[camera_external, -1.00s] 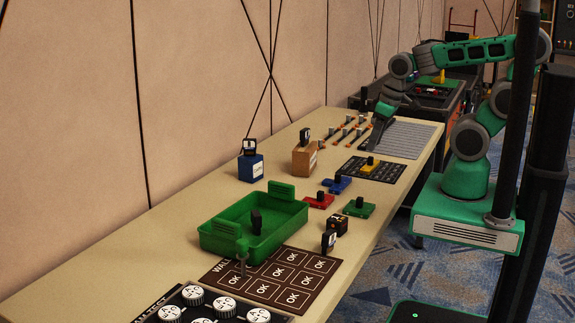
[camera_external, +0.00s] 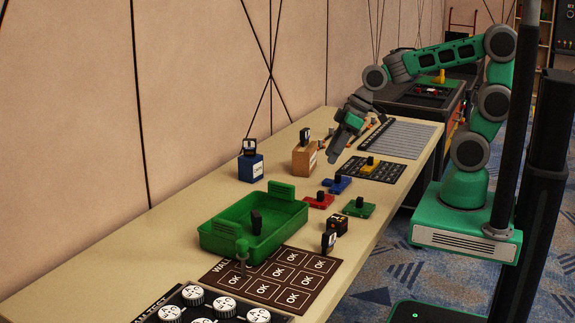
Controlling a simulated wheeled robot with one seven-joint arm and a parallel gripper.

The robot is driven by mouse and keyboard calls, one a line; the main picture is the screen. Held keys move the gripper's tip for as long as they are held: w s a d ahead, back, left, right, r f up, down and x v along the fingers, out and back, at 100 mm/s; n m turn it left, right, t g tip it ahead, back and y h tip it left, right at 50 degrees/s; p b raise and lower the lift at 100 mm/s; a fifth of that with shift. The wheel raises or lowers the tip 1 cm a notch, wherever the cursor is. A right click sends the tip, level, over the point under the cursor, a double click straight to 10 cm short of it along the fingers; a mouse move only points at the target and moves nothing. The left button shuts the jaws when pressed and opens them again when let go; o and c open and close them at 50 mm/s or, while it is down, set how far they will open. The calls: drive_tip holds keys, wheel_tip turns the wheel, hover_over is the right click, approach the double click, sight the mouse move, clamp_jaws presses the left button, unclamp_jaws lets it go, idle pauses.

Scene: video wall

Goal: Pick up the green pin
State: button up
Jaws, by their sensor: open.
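A green-headed pin (camera_external: 242,247) with a thin dark shaft stands upright at the near corner of the green tray (camera_external: 215,240), by the edge of the dark OK mat (camera_external: 226,283). A flat green block (camera_external: 358,210) with a black knob lies farther right on the table. My gripper (camera_external: 331,160) points down over the table beyond the red and blue blocks, well apart from the green-headed pin. Its jaws are open, with nothing seen between them. Its fingertips are small in this view.
A blue box (camera_external: 251,170) and a wooden box (camera_external: 304,160) stand near the wall. A red block (camera_external: 318,202), a blue block (camera_external: 337,186) and a yellow block (camera_external: 370,162) lie mid-table. White knobs (camera_external: 193,297) sit on a panel in front. The table's left side is clear.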

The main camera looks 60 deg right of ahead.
drive_tip(key=w+a+f+n+y+b, duration=0.2)
drive_tip(key=w+a+f+n+y, duration=0.15)
drive_tip(key=a, duration=0.55)
drive_tip(key=w+a+f+n+y+b, duration=0.2)
drive_tip(key=w+a+f+n, duration=0.15)
drive_tip(key=a, duration=0.55)
drive_tip(key=n+g+y+b, duration=0.3)
drive_tip(key=n+y, duration=0.1)
drive_tip(key=y, duration=0.1)
approach(246, 241)
drive_tip(key=f+x, duration=0.1)
drive_tip(key=x, duration=0.3)
drive_tip(key=shift+t, duration=0.3)
drive_tip(key=x, duration=0.7)
drive_tip(key=shift+w+p, duration=0.15)
drive_tip(key=shift+p, duration=0.15)
drive_tip(key=shift+c, duration=0.4)
drive_tip(key=shift+d, duration=0.1)
clamp_jaws()
